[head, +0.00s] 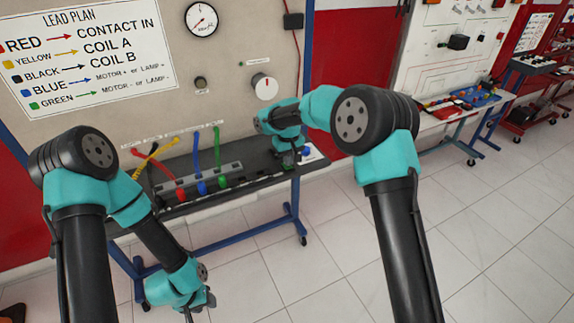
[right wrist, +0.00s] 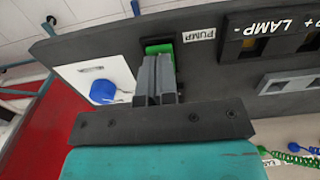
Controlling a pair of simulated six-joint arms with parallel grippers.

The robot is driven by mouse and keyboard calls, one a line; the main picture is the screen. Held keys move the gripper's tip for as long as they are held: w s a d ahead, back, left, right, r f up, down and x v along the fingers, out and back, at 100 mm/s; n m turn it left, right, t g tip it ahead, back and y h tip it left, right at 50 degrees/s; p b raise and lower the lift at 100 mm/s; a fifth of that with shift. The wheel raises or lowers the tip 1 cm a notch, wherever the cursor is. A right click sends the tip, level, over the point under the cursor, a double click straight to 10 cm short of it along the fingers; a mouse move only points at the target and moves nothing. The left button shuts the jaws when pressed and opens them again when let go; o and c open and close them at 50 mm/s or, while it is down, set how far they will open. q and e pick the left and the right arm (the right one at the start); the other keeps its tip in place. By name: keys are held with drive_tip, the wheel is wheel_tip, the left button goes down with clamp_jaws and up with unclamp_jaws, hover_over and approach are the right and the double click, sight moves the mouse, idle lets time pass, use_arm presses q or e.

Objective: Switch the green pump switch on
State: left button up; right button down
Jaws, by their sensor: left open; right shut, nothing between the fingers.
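The green pump switch (right wrist: 160,48) shows in the right wrist view, set in the dark shelf beside a white PUMP label (right wrist: 199,35). My right gripper (right wrist: 158,62) is shut and empty, with its fingertips right at the switch and covering part of it. I cannot tell whether they press on it or which way the rocker is tilted. In the head view my right gripper (head: 293,156) is over the right end of the shelf, mostly hidden by its own arm. My left gripper (head: 206,299) is open and empty, low in front of the shelf.
A blue knob (right wrist: 104,91) on a white plate sits beside the switch. Red, blue and green leads plug into the shelf (head: 255,163) to the left. A panel with a gauge (head: 201,19) and a dial (head: 264,87) rises behind.

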drive_tip(key=shift+f, duration=0.8)
idle(0.6)
drive_tip(key=shift+r, duration=3.55)
